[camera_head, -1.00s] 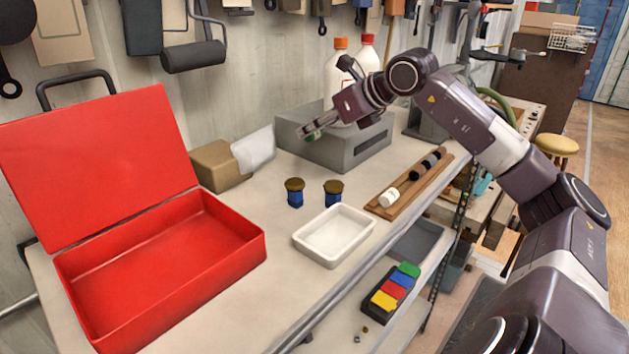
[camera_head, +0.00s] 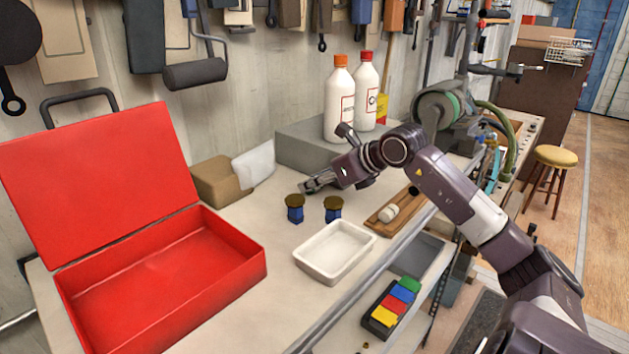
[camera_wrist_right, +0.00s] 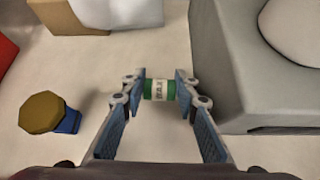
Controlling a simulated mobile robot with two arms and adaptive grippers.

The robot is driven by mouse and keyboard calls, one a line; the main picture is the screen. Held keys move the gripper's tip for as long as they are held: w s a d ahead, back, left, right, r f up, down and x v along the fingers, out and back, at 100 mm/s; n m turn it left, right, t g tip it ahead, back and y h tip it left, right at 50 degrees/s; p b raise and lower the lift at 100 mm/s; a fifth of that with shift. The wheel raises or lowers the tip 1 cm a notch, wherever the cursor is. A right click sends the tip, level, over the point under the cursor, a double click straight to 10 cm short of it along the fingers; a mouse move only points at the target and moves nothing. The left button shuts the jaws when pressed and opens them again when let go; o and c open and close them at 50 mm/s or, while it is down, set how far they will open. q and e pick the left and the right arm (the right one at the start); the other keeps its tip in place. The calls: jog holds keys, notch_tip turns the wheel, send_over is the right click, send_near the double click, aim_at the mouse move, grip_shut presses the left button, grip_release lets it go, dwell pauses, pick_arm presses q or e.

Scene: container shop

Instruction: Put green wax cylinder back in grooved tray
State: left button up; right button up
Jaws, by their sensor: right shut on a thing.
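The green wax cylinder (camera_wrist_right: 160,89), with a white label band, is between the fingertips of my right gripper (camera_wrist_right: 160,88) in the right wrist view. The gripper is shut on it and holds it over the bench. In the head view my right gripper (camera_head: 309,187) is just behind the two blue jars; the cylinder cannot be made out there. The grooved wooden tray (camera_head: 406,207) lies to the right of the gripper. It holds a white cylinder (camera_head: 389,213) and a black one (camera_head: 414,190). My left gripper is not in view.
Two blue jars with brown lids (camera_head: 295,208) (camera_head: 333,209) stand in front of the gripper. A white dish (camera_head: 335,267), an open red toolbox (camera_head: 230,262) and a grey box (camera_head: 300,146) with bottles are around. A cardboard box (camera_head: 218,180) is behind left.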

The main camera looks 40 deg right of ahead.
jog(key=shift+f, duration=0.15)
jog(key=o, duration=0.8)
